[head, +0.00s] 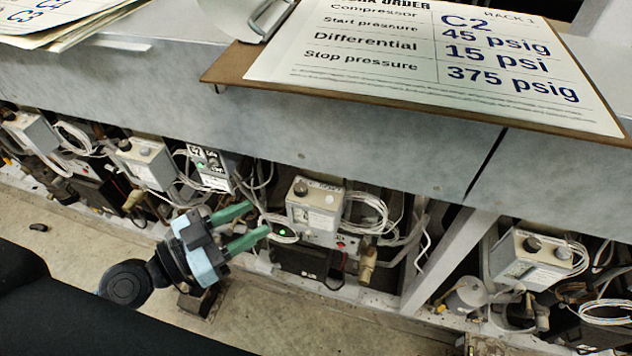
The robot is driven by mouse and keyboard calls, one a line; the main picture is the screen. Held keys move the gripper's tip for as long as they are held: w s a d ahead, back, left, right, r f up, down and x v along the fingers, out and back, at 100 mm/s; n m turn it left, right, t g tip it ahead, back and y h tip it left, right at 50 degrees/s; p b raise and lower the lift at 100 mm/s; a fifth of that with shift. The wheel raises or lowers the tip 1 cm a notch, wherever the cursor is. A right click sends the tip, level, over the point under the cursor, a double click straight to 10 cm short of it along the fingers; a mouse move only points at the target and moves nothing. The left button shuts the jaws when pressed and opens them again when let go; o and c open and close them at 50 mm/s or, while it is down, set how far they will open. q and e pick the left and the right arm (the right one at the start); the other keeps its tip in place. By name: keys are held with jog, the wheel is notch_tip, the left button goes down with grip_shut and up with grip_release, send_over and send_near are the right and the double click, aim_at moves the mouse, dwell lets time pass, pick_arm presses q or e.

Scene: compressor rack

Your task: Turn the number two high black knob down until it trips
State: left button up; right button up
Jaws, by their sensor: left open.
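A grey control box (315,207) on the rack in the middle has a dark round knob (300,187) on its top left. Its label is too small to read, so I cannot tell whether this is the number two high knob. A small panel marked C2 (208,168) with a green light stands to its left. My left gripper (260,219) is open, with its two green fingers pointing right toward the box. The fingers are left of and below the knob, apart from it, and nothing shows between them. My right gripper is not in view.
More boxes with knobs stand at left (148,163) and right (532,258), among looped white cables (368,213). A grey ledge (130,95) overhangs them. On it lies a clipboard (225,72) with a work order listing C2, 45 psig, 15 psi and 375 psig.

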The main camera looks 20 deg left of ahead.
aim_at(295, 190)
pick_arm(q)
jog(key=shift+m+h, duration=0.3)
jog(key=p+x, duration=0.1)
jog(key=x, duration=0.1)
jog(key=r+p+x, duration=0.1)
jog(key=x, duration=0.2)
jog(key=r+p+x, duration=0.1)
jog(key=p+x, duration=0.1)
jog(key=x, duration=0.1)
jog(key=shift+w, duration=0.15)
jog(key=shift+w+d+f, duration=0.15)
jog(key=shift+w+d, duration=0.05)
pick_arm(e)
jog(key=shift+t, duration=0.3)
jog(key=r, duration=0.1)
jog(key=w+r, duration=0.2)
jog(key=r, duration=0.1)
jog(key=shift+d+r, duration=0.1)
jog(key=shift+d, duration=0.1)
pick_arm(q)
jog(key=shift+c, duration=0.4)
